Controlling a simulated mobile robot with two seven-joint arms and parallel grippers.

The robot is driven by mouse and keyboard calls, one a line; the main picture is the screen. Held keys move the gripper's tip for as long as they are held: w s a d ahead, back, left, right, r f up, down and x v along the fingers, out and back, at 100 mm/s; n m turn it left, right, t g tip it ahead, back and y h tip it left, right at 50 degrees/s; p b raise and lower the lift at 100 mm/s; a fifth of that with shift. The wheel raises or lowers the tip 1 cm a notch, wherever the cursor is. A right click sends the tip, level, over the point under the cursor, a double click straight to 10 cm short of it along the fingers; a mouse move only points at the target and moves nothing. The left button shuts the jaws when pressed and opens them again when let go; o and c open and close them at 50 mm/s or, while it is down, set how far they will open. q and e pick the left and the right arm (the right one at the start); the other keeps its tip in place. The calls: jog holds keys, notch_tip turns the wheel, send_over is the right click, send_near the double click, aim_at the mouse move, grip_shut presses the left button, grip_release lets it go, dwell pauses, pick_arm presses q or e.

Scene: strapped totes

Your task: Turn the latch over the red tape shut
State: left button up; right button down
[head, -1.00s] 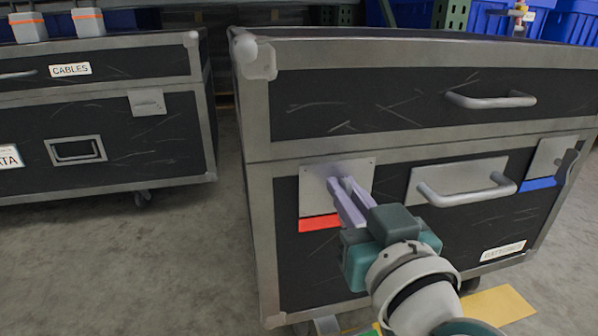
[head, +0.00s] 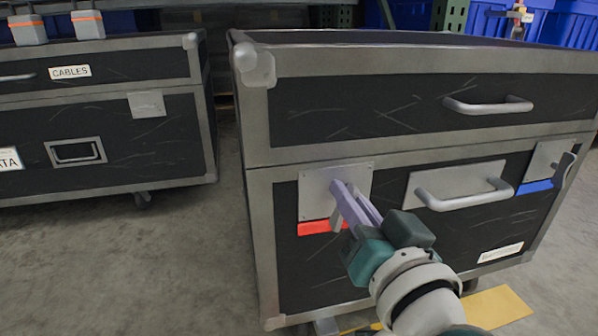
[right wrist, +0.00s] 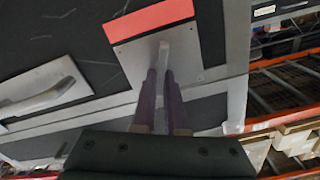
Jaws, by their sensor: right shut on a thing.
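The red tape (head: 318,228) is a strip under the left latch's metal plate (head: 314,196) on the front of the near black case (head: 400,115). In the right wrist view the red tape (right wrist: 152,20) borders the latch plate (right wrist: 190,62). My right gripper (head: 342,190) is in front of the plate, its purple fingers shut on the grey latch (right wrist: 163,50), which is mostly hidden by the fingers in the head view. The gripper looks rolled to one side. My left gripper is not in view.
Another latch (head: 566,168) sits over blue tape (head: 535,187) at the case's right. A pull handle (head: 470,195) is between the latches, close to my right gripper. A second case (head: 100,140) stands at left, with bare floor between.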

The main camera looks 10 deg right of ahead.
jog(key=m, duration=0.2)
jog(key=shift+d+f+m, duration=0.1)
jog(key=shift+d+m, duration=0.1)
jog(key=shift+m, duration=0.2)
jog(key=shift+d+f+m+b, duration=0.1)
jog(key=shift+f+m+b, duration=0.1)
jog(key=shift+m, duration=1.55)
jog(key=shift+d+f+m+b, duration=0.1)
jog(key=shift+f+m+b, duration=0.15)
jog(key=shift+m, duration=1.45)
jog(key=shift+d+f+m+b, duration=0.1)
jog(key=shift+f+m+b, duration=0.1)
jog(key=shift+m, duration=1.55)
jog(key=c, duration=1)
grip_release()
jog(key=shift+o, duration=0.2)
jog(key=shift+s, duration=0.1)
